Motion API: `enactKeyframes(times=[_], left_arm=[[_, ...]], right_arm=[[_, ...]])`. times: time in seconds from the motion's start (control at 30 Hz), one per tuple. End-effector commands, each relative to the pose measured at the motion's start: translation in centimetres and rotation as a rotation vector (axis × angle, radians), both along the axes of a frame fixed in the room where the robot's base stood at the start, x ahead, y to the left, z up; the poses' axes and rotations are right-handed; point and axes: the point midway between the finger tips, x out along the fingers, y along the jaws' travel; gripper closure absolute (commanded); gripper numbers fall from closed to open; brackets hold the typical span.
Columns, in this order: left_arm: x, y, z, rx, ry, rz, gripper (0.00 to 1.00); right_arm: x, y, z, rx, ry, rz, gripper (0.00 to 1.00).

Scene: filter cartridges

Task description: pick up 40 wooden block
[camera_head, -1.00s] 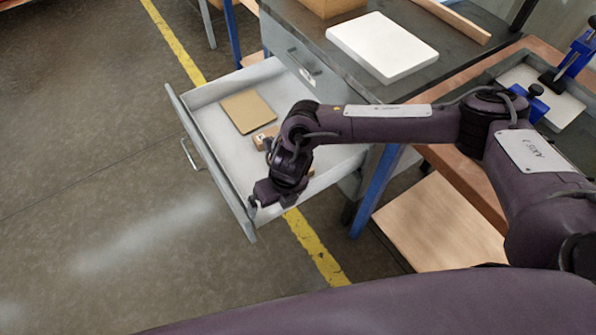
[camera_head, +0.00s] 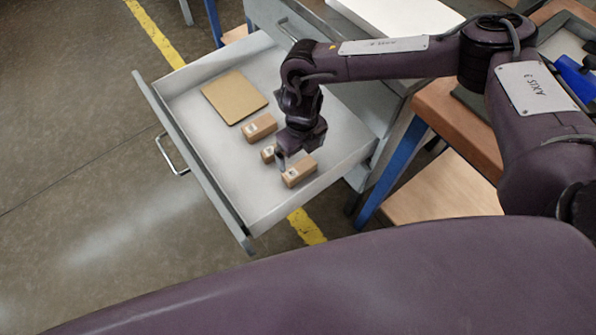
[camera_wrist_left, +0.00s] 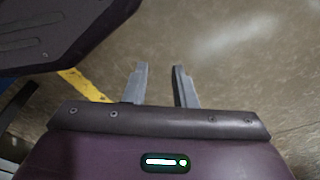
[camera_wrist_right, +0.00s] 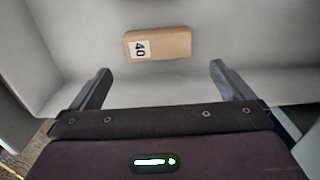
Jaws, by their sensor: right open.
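A wooden block labelled 40 (camera_wrist_right: 158,44) lies in the drawer, ahead of my right gripper's fingers in the right wrist view. It appears to be the nearest block (camera_head: 299,172) in the head view, though its number is not readable there. My right gripper (camera_wrist_right: 160,82) is open and empty, with its fingers wide apart and the block beyond their tips. In the head view my right gripper (camera_head: 290,154) is low over the drawer, partly hiding a small block (camera_head: 268,153). My left gripper (camera_wrist_left: 160,76) is open and empty above the floor, outside the head view.
The open drawer (camera_head: 222,178) has raised grey walls around the blocks. Another wooden block (camera_head: 260,127) and a flat tan board (camera_head: 234,97) lie farther back inside. A workbench with blue legs (camera_head: 392,172) stands to the right.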

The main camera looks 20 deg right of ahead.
Motion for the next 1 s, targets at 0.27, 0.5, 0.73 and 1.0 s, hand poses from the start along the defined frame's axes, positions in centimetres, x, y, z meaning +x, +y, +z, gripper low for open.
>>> enactKeyframes(times=[0.27, 0.5, 0.73, 1.0], left_arm=[[1.7, -0.4, 0.6, -0.002, -0.007, 0.001, 0.76], [2.0, -0.6, 1.1, -0.004, -0.004, -0.002, 0.76], [2.5, -0.8, 1.7, -0.006, -0.002, -0.004, 0.76], [2.6, -0.9, 1.9, -0.007, -0.003, -0.005, 0.76]], right_arm=[[0.0, 0.1, -2.8, 0.000, 0.001, -0.002, 0.00], [0.0, 0.2, -5.7, -0.002, 0.002, 0.000, 0.00], [0.0, 0.4, -8.7, 0.001, 0.001, 0.000, 0.00], [0.1, 0.4, -9.0, 0.001, 0.000, 0.000, 0.00]])
